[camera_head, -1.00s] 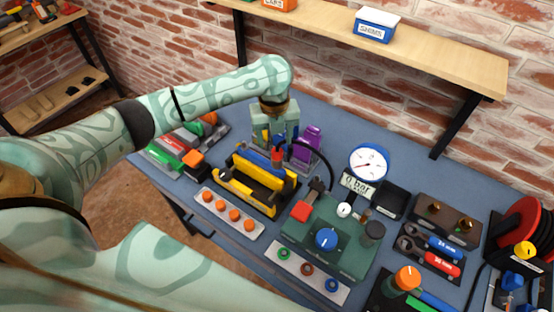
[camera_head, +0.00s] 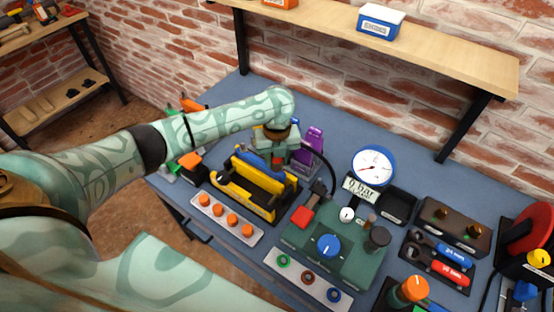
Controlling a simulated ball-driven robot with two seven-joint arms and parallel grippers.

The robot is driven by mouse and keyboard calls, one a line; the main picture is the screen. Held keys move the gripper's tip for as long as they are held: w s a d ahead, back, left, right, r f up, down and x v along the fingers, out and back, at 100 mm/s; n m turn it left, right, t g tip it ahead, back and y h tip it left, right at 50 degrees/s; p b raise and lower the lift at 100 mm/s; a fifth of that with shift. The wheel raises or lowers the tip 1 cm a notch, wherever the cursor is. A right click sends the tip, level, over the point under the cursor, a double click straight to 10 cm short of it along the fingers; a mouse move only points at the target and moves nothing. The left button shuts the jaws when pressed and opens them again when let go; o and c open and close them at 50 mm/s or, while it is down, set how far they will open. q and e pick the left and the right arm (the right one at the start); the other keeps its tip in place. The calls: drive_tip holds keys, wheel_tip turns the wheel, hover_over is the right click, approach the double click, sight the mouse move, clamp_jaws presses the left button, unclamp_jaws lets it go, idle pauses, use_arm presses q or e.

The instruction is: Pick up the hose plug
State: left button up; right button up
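The hose plug (camera_head: 277,162) shows as a small red piece at the back of the yellow-and-black holder. A black hose (camera_head: 325,160) curves from near it towards the green pump unit (camera_head: 330,247). My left gripper (camera_head: 277,154) points down from above and is right at the plug, covering its upper part. Its fingertips are small and partly hidden, so I cannot tell whether they are shut on the plug. My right gripper is not in view.
The yellow-and-black holder (camera_head: 238,192) stands in front of the gripper. A purple part (camera_head: 310,146) stands close to its right. A strip of orange caps (camera_head: 252,236) lies in front. The pressure gauge (camera_head: 373,165) stands further right. A wooden shelf (camera_head: 440,58) overhangs the back.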

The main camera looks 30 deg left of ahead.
use_arm(q)
drive_tip(key=c, duration=0.4)
drive_tip(key=shift+r, duration=0.5)
wheel_tip(320, 180, up, 3)
drive_tip(key=shift+w+f+p, duration=0.1)
drive_tip(key=shift+f+p, duration=0.05)
drive_tip(key=shift+p, duration=0.65)
drive_tip(key=s+d+r+p, duration=0.1)
drive_tip(key=s+r+p, duration=0.1)
drive_tip(key=s+r, duration=0.1)
drive_tip(key=s+d+r+p, duration=0.1)
drive_tip(key=s+d+r, duration=0.1)
drive_tip(key=s, duration=0.4)
drive_tip(key=s+d+r+p, duration=0.1)
drive_tip(key=s+r+p, duration=0.1)
drive_tip(key=s+r, duration=0.2)
drive_tip(key=shift+s+d+r+p, duration=0.15)
drive_tip(key=shift+d+p, duration=0.15)
drive_tip(key=shift+d, duration=0.1)
